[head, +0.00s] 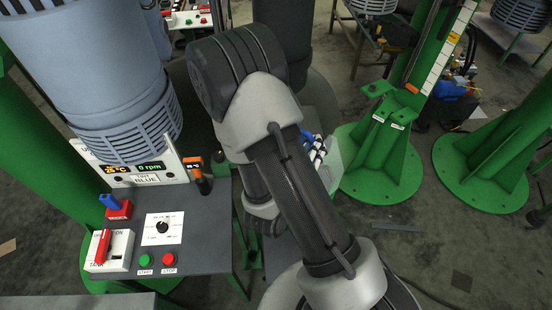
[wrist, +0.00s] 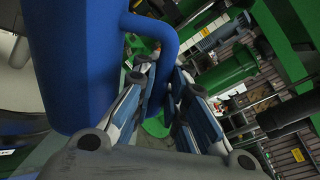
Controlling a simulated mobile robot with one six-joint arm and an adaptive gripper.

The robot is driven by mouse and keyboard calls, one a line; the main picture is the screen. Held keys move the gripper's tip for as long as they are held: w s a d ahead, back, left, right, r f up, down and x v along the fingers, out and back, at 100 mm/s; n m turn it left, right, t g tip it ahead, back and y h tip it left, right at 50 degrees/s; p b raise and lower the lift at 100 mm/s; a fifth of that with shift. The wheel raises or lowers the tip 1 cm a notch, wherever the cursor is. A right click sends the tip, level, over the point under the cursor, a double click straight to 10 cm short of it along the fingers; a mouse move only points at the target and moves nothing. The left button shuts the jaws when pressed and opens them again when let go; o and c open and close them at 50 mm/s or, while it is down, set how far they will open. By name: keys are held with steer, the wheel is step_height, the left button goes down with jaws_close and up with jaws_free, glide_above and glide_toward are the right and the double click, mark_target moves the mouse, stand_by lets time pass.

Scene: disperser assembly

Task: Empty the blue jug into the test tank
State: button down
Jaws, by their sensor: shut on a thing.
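The blue jug (wrist: 82,60) fills the upper left of the wrist view, tilted in the picture. Its looped handle (wrist: 160,32) runs down between the fingers. My gripper (wrist: 165,75) is shut on this handle. In the head view my arm hides most of the jug and gripper; only a bit of the gripper's blue-and-white fingers (head: 317,148) shows beside my arm. I cannot make out the test tank for certain in either view. The jug's mouth and contents are not visible.
A control panel (head: 205,235) with a red switch (head: 103,247), a dial and start and stop buttons stands left of my arm. A large blue-grey motor (head: 95,75) hangs above it. Green stands (head: 385,165) rise at the right. The floor at lower right is mostly clear.

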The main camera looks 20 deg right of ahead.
steer(key=shift+w+a+r+n+b, duration=0.15)
steer(key=shift+w+r+n+b, duration=0.1)
steer(key=shift+n+b, duration=0.15)
steer(key=shift+w+a+f+b, duration=0.1)
steer(key=shift+w+b, duration=0.05)
steer(key=shift+b, duration=0.5)
steer(key=shift+w+r+n, duration=0.1)
steer(key=shift+r+n, duration=0.15)
steer(key=shift+n, duration=0.15)
steer(key=shift+r+g+p, duration=0.3)
steer(key=shift+p, duration=0.1)
steer(key=shift+w+a, duration=0.1)
steer(key=shift+w+a+r+n+p, duration=0.1)
steer(key=shift+w+r+n+p, duration=0.15)
steer(key=shift+r+n+p, duration=0.75)
steer(key=shift+w+a+f+n+g+p, duration=0.15)
steer(key=shift+w+f+n+p, duration=0.15)
steer(key=shift+f, duration=0.2)
steer(key=shift+w+a+f+n+g+p, duration=0.1)
steer(key=shift+w+f+g+p, duration=0.05)
steer(key=shift+f+p, duration=0.25)
stand_by(0.5)
steer(key=shift+w+a+n+p, duration=0.25)
steer(key=shift+w+n+p, duration=0.2)
steer(key=shift+n+p, duration=0.05)
stand_by(3.2)
